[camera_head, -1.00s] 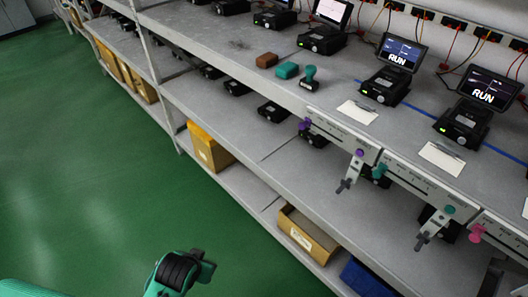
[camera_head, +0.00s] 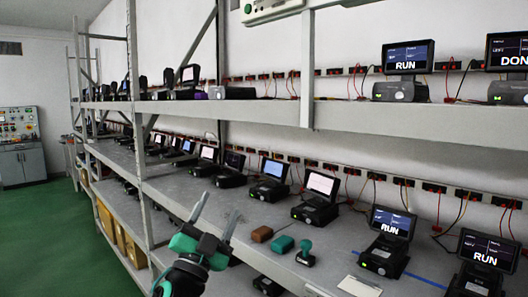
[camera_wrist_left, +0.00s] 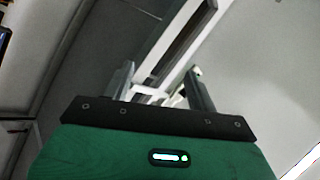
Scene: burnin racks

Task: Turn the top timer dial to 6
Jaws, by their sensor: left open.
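My left gripper (camera_head: 219,206) is raised in the lower middle of the head view, its two fingers pointing up and apart with nothing between them. In the left wrist view its open fingers (camera_wrist_left: 160,84) point toward a blurred pale frame and wall. A pale panel (camera_head: 272,10) is cut off by the top edge of the head view, with a green round part (camera_head: 248,8) at its left end. I cannot tell whether this part is the top timer dial, and no number is readable. The gripper is well below the panel. My right gripper is not in view.
An upper shelf (camera_head: 440,119) and a lower shelf (camera_head: 330,238) hold several black devices with screens. A grey post (camera_head: 136,90) stands left of the gripper. A brown block (camera_head: 262,234), a teal block (camera_head: 283,245) and a teal stamp-like object (camera_head: 305,254) lie right of the gripper.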

